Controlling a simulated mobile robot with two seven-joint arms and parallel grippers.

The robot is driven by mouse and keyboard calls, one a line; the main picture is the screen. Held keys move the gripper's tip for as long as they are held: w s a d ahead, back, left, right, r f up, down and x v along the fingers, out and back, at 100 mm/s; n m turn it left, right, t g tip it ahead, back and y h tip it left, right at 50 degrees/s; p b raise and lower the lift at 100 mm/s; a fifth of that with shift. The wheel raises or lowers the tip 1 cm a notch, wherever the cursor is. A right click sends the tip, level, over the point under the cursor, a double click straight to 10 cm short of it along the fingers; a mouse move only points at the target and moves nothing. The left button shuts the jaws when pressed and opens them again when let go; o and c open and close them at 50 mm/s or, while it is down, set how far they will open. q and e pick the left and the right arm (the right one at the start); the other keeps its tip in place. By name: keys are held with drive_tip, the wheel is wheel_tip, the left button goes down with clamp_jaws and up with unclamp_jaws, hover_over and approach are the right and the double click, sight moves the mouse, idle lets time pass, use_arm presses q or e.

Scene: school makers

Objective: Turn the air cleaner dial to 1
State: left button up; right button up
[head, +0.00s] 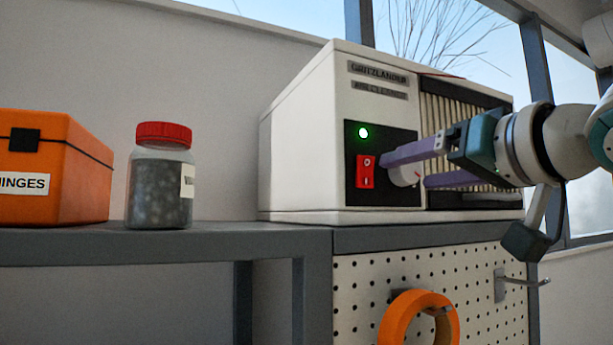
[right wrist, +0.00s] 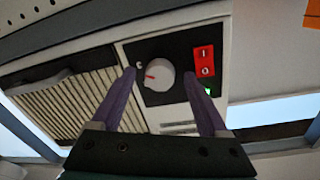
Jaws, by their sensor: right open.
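The air cleaner (head: 300,140) is a cream box with a slatted grille and a black control panel. Its white round dial (head: 404,174) is partly hidden behind my right gripper (head: 406,170) in the head view. In the right wrist view the whole dial (right wrist: 160,75) shows, with a red pointer mark towards the picture's left; the numbers around it are too small to read. My right gripper (right wrist: 160,77) is open, one purple finger on each side of the dial, with gaps visible on both sides. My left gripper is not in view.
A red rocker switch (head: 366,171) and a lit green lamp (head: 363,132) sit beside the dial. A jar with a red lid (head: 160,180) and an orange box (head: 70,160) stand left on the grey shelf (head: 180,243). Orange tape (head: 395,318) hangs on the pegboard below.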

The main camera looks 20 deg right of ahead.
drive_tip(key=shift+w, duration=0.2)
drive_tip(key=shift+s, duration=0.1)
clamp_jaws()
idle(0.5)
